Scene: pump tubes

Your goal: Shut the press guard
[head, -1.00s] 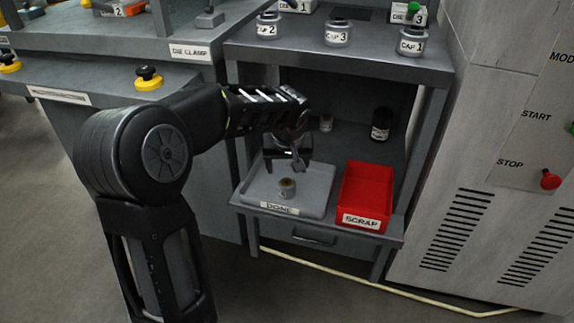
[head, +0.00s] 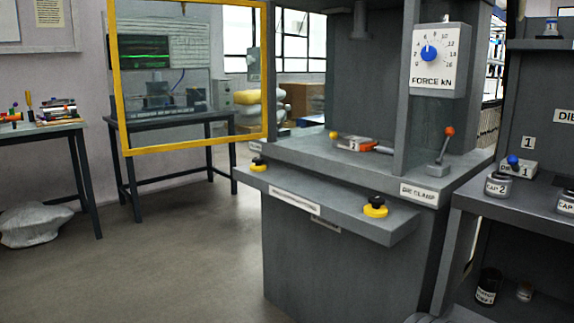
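The press guard (head: 195,147) is a yellow frame around a clear panel. It stands swung open to the left of the press (head: 335,255), with its right edge near the press's left side. The press opening faces me uncovered. Neither of my grippers is in view; only a small dark piece, probably of my arm, shows at the bottom edge.
A ledge with two yellow-and-black buttons (head: 375,207) juts out in front of the press. The die clamp lever (head: 441,147) has an orange knob. Shelves with caps (head: 498,186) stand at right.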

